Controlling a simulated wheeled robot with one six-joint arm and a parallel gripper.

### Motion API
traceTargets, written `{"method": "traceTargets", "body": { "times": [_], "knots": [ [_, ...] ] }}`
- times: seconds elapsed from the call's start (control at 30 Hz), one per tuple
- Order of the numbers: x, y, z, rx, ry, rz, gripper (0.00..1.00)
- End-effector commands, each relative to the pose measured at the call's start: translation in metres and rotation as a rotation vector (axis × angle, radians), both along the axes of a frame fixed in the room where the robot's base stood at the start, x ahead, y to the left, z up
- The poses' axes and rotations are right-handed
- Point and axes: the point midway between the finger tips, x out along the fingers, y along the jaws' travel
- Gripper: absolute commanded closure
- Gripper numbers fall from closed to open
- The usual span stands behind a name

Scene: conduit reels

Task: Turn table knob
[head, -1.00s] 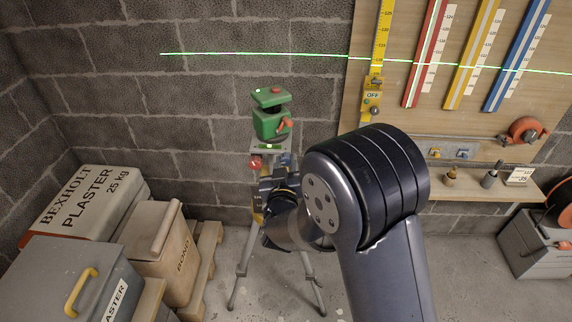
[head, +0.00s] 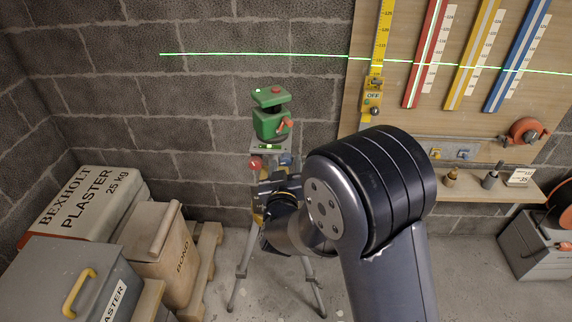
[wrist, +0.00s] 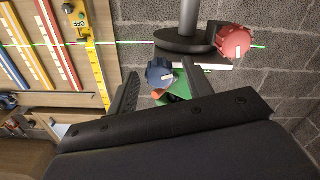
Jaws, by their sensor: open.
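A green laser level (head: 271,122) sits on a small grey tripod table (head: 264,147) in front of the block wall. A red knob (head: 255,163) and a blue knob (head: 287,160) are under the table in the head view. In the wrist view, the blue knob (wrist: 158,73) shows between the fingers of my open gripper (wrist: 160,68); I cannot tell whether they touch it. The red knob (wrist: 233,41) is to the right, outside the fingers. In the head view my gripper (head: 277,180) is just below the table, partly hiding the tripod.
A board with coloured scales (head: 425,55) and a shelf (head: 520,192) is at the right. A green laser line crosses the wall and board.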

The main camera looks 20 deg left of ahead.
Motion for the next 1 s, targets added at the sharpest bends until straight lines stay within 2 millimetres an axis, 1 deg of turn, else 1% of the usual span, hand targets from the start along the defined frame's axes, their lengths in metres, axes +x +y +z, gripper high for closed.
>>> {"method": "traceTargets", "body": {
  "times": [0.3, 0.4, 0.5, 0.6, 0.7, 1.0],
  "knots": [
    [-0.060, -0.013, -0.001, 0.000, 0.001, 0.005, 0.52],
    [-0.077, -0.017, -0.001, 0.000, 0.000, 0.005, 0.52],
    [-0.089, -0.020, 0.000, 0.001, -0.001, 0.003, 0.52],
    [-0.096, -0.023, -0.001, 0.000, 0.000, 0.001, 0.52],
    [-0.098, -0.023, 0.000, 0.000, 0.000, 0.001, 0.52],
    [-0.097, -0.023, 0.000, 0.000, 0.000, 0.000, 0.52]
  ]
}}
